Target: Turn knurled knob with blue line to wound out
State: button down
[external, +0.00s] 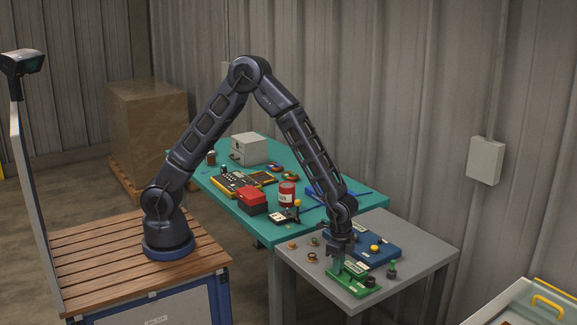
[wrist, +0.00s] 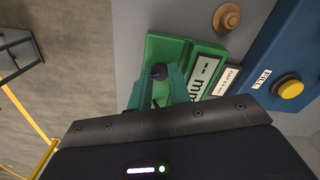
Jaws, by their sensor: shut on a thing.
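A green stand (external: 352,287) sits at the front of the grey table, with a display panel and labels; it also shows in the wrist view (wrist: 165,50). A small dark knob with a hint of blue (wrist: 159,71) is on the stand. My gripper (wrist: 158,78) points down at it, with its two teal fingers on either side, shut on the knob. In the external view my gripper (external: 337,262) is over the left end of the stand and hides the knob. The knob's line and its turn position cannot be made out.
A blue box (external: 378,240) with a yellow button (wrist: 290,89) stands close behind the green stand. Several small round parts (external: 292,245) lie on the grey table (external: 425,245) to the left. A teal table behind holds a red can (external: 287,194) and other items.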

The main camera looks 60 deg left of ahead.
jog(key=m, duration=0.5)
jog(key=shift+m, duration=0.3)
jog(key=m, duration=0.8)
jog(key=shift+m, duration=2.3)
jog(key=c, duration=1.6)
grip_release()
notch_tip(320, 180, up, 11)
jog(key=shift+f, duration=0.1)
